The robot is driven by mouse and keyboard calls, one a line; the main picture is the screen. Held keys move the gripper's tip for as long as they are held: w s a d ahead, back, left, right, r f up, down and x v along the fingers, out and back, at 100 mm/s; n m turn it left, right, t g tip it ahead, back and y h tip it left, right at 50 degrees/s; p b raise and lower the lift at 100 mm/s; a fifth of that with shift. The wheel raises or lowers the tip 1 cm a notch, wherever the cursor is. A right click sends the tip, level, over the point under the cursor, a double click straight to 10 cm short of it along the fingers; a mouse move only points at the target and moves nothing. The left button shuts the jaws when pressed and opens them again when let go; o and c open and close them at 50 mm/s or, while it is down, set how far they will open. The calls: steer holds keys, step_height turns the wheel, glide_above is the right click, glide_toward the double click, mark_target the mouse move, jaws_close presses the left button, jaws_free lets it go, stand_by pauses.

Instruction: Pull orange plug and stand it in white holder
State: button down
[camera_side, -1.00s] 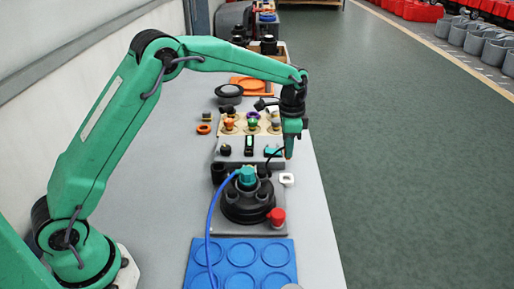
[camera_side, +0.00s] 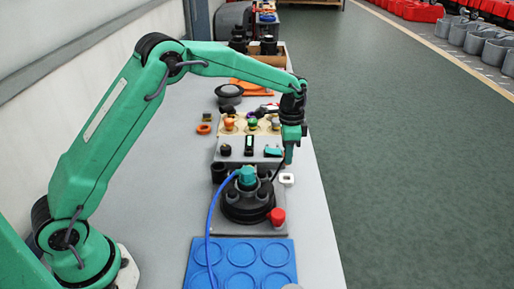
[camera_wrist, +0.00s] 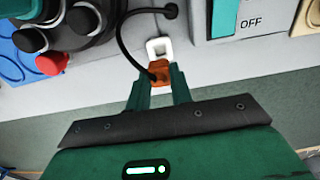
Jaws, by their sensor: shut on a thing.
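In the wrist view my gripper (camera_wrist: 159,82) is shut on the orange plug (camera_wrist: 157,68), which sits between the two green fingertips. A black cable (camera_wrist: 122,38) curves from the plug to a dark round port on the grey panel. The white holder (camera_wrist: 152,46), a small square piece with an opening, shows just beyond the plug and partly behind it. I cannot tell whether they touch. In the side view my gripper (camera_side: 289,160) points down just above the white holder (camera_side: 287,179). The plug cannot be made out there.
A red knob (camera_side: 277,215) and a black round fixture with a teal cap (camera_side: 247,175) and blue hose stand nearby. The blue tray (camera_side: 196,250) lies in front. A panel with a teal switch (camera_side: 273,151) marked OFF is close by. The table's right edge is near my gripper.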

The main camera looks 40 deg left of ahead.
steer(key=shift+f, duration=2.25)
steer(key=shift+f, duration=0.3)
steer(key=shift+f, duration=0.65)
steer(key=shift+f, duration=0.1)
steer(key=c, duration=0.7)
jaws_free()
steer(key=shift+r, duration=0.2)
steer(key=shift+r, duration=4.1)
